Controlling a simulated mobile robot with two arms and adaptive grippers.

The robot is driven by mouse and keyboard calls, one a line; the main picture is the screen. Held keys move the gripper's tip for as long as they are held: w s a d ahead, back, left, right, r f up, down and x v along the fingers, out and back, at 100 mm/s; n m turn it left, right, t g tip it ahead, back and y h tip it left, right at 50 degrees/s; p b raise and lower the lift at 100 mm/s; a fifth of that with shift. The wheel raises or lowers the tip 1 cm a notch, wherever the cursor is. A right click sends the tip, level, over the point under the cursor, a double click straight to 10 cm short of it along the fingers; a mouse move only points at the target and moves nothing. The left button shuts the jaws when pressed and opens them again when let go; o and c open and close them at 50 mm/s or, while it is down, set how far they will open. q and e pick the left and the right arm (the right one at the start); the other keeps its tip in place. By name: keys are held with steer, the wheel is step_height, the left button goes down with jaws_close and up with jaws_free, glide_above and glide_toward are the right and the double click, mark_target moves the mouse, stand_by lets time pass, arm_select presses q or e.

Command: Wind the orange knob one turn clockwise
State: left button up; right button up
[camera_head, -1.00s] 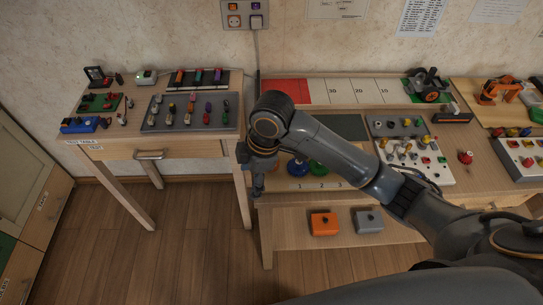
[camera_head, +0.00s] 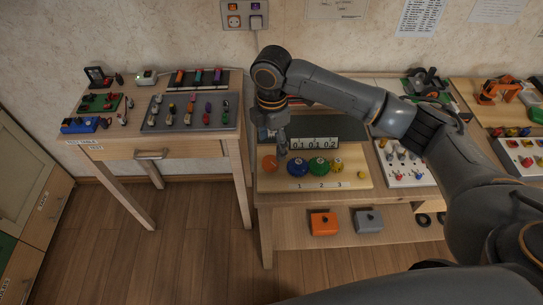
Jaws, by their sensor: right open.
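The orange knob (camera_head: 269,162) is at the left end of a row of round knobs on a light wooden board (camera_head: 346,182). My right gripper (camera_head: 283,148) points down just above and to the right of the orange knob, near the blue knob. It is open, with nothing seen between its fingers. Whether it touches a knob cannot be told. My left gripper is not in view.
A number display (camera_head: 314,144) stands behind the knobs, and a small yellow knob (camera_head: 362,174) sits to their right. A switch panel (camera_head: 405,172) is further right. An orange box (camera_head: 324,223) and a grey box (camera_head: 368,221) are on the lower shelf.

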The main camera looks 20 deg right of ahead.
mark_target(271, 162)
step_height(271, 162, down, 7)
steer(key=shift+r, duration=0.2)
steer(key=c, duration=1.1)
steer(key=shift+r+m+p, duration=0.25)
steer(key=shift+m+p, duration=0.15)
steer(key=shift+p, duration=0.4)
steer(key=shift+c, duration=0.2)
steer(key=m+p, duration=0.5)
steer(key=p, duration=0.2)
steer(key=m+p, duration=0.6)
steer(key=shift+s+a+p, duration=0.1)
steer(key=shift+s+p, duration=0.1)
steer(key=shift+p, duration=0.2)
steer(key=m+p, duration=0.3)
steer(key=m, duration=0.1)
steer(key=shift+a+f+m+p, duration=0.15)
steer(key=shift+m+p, duration=1.2)
steer(key=shift+m, duration=0.85)
